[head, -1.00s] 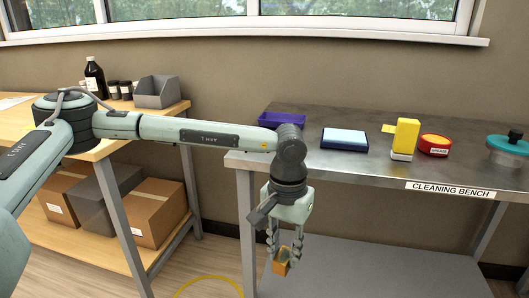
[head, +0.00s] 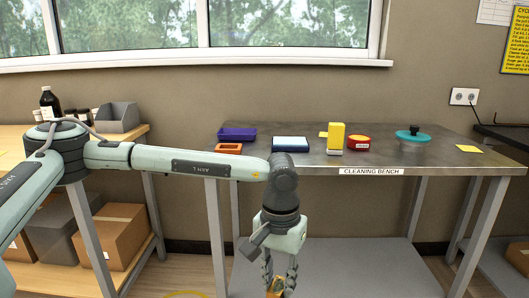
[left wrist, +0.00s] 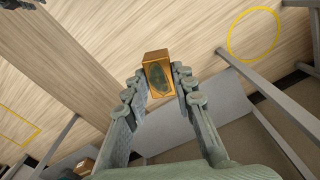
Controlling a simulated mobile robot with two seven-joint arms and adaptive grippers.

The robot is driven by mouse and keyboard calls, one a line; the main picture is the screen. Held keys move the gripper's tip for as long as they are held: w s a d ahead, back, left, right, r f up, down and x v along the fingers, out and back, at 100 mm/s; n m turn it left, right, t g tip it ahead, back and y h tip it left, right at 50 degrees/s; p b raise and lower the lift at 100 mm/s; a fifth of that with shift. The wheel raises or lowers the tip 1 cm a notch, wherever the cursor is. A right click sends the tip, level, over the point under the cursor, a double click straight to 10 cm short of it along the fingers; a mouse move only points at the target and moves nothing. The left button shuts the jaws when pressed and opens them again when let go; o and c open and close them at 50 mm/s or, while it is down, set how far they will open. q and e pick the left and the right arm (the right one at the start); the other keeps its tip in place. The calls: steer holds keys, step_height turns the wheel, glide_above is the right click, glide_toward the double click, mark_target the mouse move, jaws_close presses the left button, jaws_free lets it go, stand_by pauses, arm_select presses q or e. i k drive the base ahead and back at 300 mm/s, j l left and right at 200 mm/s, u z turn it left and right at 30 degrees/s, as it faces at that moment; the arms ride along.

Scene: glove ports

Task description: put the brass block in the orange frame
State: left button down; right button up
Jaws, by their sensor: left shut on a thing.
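My left gripper (head: 279,284) hangs in front of the steel bench, low in the head view, below the bench top. It is shut on the brass block (head: 275,289), whose lower part is cut off by the picture edge. In the left wrist view the brass block (left wrist: 159,75) sits between the fingertips of the left gripper (left wrist: 161,84), with a dark oval patch on its face. The orange frame (head: 229,148) lies on the bench top near its left end, in front of a purple tray. My right gripper is not in view.
On the cleaning bench (head: 300,169) stand a purple tray (head: 237,134), a blue-white pad (head: 290,144), a yellow bottle (head: 336,138), a red tin (head: 359,142) and a teal-lidded pot (head: 413,138). A yellow note (head: 469,149) lies at right. The front middle top is clear.

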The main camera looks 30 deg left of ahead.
mark_target(229, 150)
steer(key=j+z, duration=0.1)
steer(key=z, duration=0.3)
steer(key=j+z, duration=0.1)
steer(key=z, duration=0.3)
steer(key=j+z, duration=0.1)
steer(key=z, duration=0.25)
steer(key=k+j, duration=0.1)
steer(key=j, duration=0.3)
steer(key=k+j, duration=0.15)
steer(key=j, duration=0.2)
steer(key=k+j, duration=0.1)
steer(key=j, duration=0.3)
steer(key=k+j, duration=0.15)
steer(key=j, duration=0.25)
steer(key=k+j, duration=0.1)
steer(key=j, duration=0.25)
steer(key=k+j, duration=0.15)
steer(key=j, duration=0.25)
steer(key=k+j, duration=0.1)
steer(key=j, duration=0.3)
